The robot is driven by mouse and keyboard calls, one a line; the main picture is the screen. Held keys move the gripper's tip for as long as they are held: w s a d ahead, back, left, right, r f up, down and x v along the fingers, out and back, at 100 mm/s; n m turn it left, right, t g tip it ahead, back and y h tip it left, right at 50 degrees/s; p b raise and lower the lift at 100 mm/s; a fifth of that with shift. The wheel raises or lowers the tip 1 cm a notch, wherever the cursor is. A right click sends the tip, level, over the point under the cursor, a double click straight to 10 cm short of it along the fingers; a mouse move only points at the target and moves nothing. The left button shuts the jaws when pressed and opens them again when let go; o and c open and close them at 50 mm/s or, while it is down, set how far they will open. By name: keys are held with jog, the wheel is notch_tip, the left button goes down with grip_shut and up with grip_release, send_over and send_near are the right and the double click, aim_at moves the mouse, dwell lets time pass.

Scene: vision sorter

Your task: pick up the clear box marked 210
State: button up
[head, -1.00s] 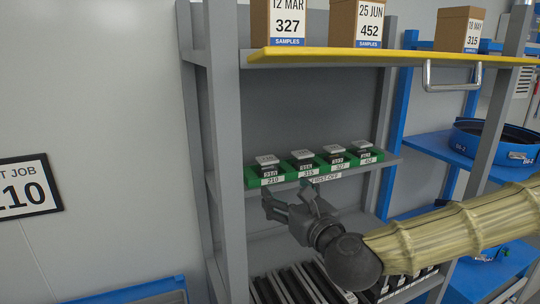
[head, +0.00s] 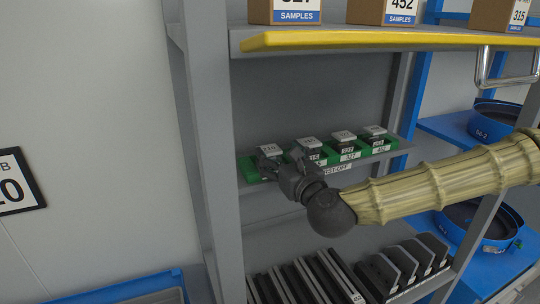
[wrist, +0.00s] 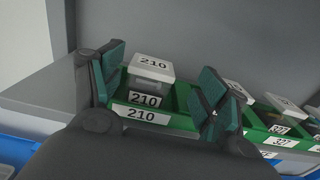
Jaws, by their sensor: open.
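The clear box marked 210 (wrist: 151,72) sits in the leftmost slot of a green tray (wrist: 179,121) on a grey shelf. It has a pale lid and a 210 label on its front; the slot is labelled 210 too. In the head view the box (head: 267,149) is partly hidden by my gripper (head: 268,162). In the wrist view my gripper (wrist: 158,92) is open, with one finger left of the box and one right of it. The fingers do not visibly touch the box.
Boxes marked 315 (head: 308,146), 327 (head: 343,140) and 452 (head: 375,134) fill the slots to the right. A yellow-edged shelf (head: 390,40) with cardboard sample boxes hangs above. A grey upright (head: 210,150) stands left. Dark plates (head: 300,280) stand below.

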aim_at(273, 154)
jog(key=shift+w+a+p, duration=0.25)
jog(key=shift+w+p, duration=0.1)
jog(key=shift+w, duration=0.35)
jog(key=shift+w+a+r+p, duration=0.25)
jog(key=shift+w+a+p, duration=0.1)
jog(key=shift+a+p, duration=0.5)
jog(key=shift+w+a+f, duration=0.1)
jog(key=shift+w+f, duration=0.15)
jog(key=shift+w, duration=0.3)
jog(key=shift+w+a+f, duration=0.1)
jog(key=shift+w+f, duration=0.15)
jog(key=shift+w, duration=0.3)
jog(key=shift+s+d+r, duration=0.15)
jog(key=shift+s+r, duration=0.05)
jog(key=shift+s, duration=0.2)
jog(key=c, duration=0.3)
jog(key=shift+w+f, duration=0.1)
jog(key=shift+w, duration=0.1)
jog(key=c, duration=0.7)
jog(key=shift+c, duration=0.6)
